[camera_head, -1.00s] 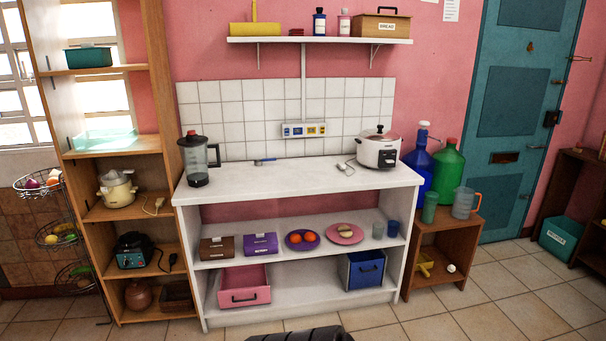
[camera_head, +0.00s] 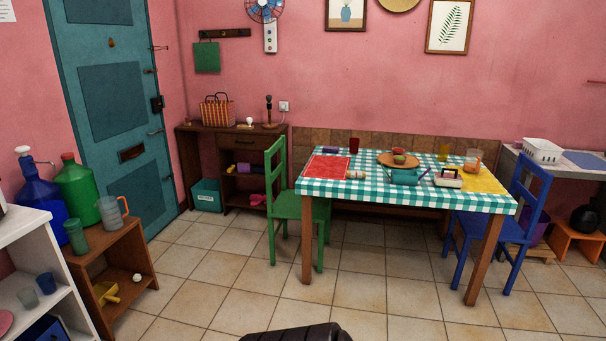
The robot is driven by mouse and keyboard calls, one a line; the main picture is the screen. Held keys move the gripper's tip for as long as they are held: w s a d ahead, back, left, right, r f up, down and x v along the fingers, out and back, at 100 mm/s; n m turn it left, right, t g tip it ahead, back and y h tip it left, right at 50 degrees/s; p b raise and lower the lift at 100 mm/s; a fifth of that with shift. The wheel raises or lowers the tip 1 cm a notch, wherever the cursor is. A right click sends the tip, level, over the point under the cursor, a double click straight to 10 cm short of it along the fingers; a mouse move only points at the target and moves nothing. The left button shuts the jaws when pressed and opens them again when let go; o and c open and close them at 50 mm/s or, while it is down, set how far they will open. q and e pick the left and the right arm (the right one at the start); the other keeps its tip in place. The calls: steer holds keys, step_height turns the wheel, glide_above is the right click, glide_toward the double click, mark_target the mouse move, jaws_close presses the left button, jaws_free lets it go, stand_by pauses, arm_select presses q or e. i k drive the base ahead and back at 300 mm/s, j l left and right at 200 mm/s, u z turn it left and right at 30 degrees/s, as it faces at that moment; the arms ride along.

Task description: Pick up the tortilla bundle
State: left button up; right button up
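I cannot make out a tortilla bundle for sure. A table with a green checked cloth (camera_head: 330,190) stands right of centre and carries several small things. Among them are a teal pot (camera_head: 404,177), a pale lidded container (camera_head: 447,179), a wooden round board with small bowls (camera_head: 384,159), and a small pale item (camera_head: 356,175) by a red mat (camera_head: 327,168). They are too small to tell more. Neither of my grippers shows in the head view.
A green chair (camera_head: 284,207) stands at the table's left end and a blue chair (camera_head: 513,223) at its right. A dark wooden console (camera_head: 190,160) stands by the teal door (camera_head: 110,110). The tiled floor (camera_head: 220,285) in front is clear.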

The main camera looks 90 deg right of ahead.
mark_target(354, 174)
steer(key=z, duration=3.15)
steer(key=i+l+u, duration=0.15)
steer(key=i, duration=0.35)
steer(key=i+l+u, duration=0.15)
steer(key=i, duration=0.4)
